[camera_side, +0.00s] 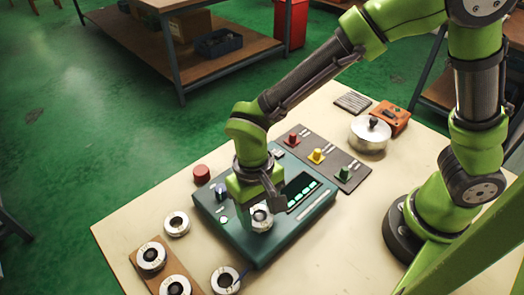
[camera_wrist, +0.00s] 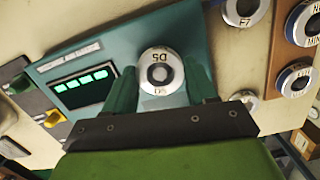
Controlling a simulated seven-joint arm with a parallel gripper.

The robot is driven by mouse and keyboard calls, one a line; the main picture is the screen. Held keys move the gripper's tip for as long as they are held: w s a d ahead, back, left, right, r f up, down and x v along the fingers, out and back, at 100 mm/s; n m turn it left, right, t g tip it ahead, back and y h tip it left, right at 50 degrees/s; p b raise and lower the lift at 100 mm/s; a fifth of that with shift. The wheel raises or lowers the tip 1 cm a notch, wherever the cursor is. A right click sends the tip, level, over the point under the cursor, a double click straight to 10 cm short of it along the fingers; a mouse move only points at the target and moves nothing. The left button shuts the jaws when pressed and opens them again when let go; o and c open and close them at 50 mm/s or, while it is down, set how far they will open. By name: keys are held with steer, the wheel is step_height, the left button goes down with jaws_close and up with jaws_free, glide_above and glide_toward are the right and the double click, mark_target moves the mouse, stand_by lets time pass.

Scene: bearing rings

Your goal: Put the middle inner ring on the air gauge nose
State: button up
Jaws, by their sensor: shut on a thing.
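My gripper (camera_wrist: 161,82) is shut on a silver inner ring (camera_wrist: 161,68), with a finger on either side. The ring's pale face reads "D5" and its centre is dark. In the side view my gripper (camera_side: 258,212) points down at the front part of the teal air gauge (camera_side: 288,232), with the held ring (camera_side: 261,217) low over its top. The gauge's lit green display (camera_wrist: 82,84) is left of the ring in the wrist view. I cannot tell whether the ring is around the nose or above it; the nose is not clearly visible.
Other rings lie by the gauge: one on the table (camera_side: 177,224), two on a wooden board (camera_side: 151,256), (camera_side: 175,287), and one at the front (camera_side: 225,280). A red button (camera_side: 201,173), a panel with coloured blocks (camera_side: 317,157) and a lidded metal pot (camera_side: 370,137) stand around it.

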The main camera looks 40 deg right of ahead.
steer(key=shift+f, duration=0.2)
stand_by(0.6)
steer(key=o, duration=1.3)
steer(key=shift+r, duration=3.75)
steer(key=d+r+m+t, duration=0.1)
steer(key=d+r+t, duration=0.2)
steer(key=d, duration=0.4)
steer(key=s+d+r+t+y, duration=0.1)
steer(key=d+r+t, duration=0.1)
steer(key=d+r, duration=0.3)
steer(key=s+d+r+m+t, duration=0.1)
steer(key=d+r+t, duration=0.2)
steer(key=d, duration=0.6)
steer(key=shift+d+r+m+t+y, duration=0.15)
steer(key=shift+r+m+t+y, duration=0.15)
steer(key=shift+r+y, duration=0.1)
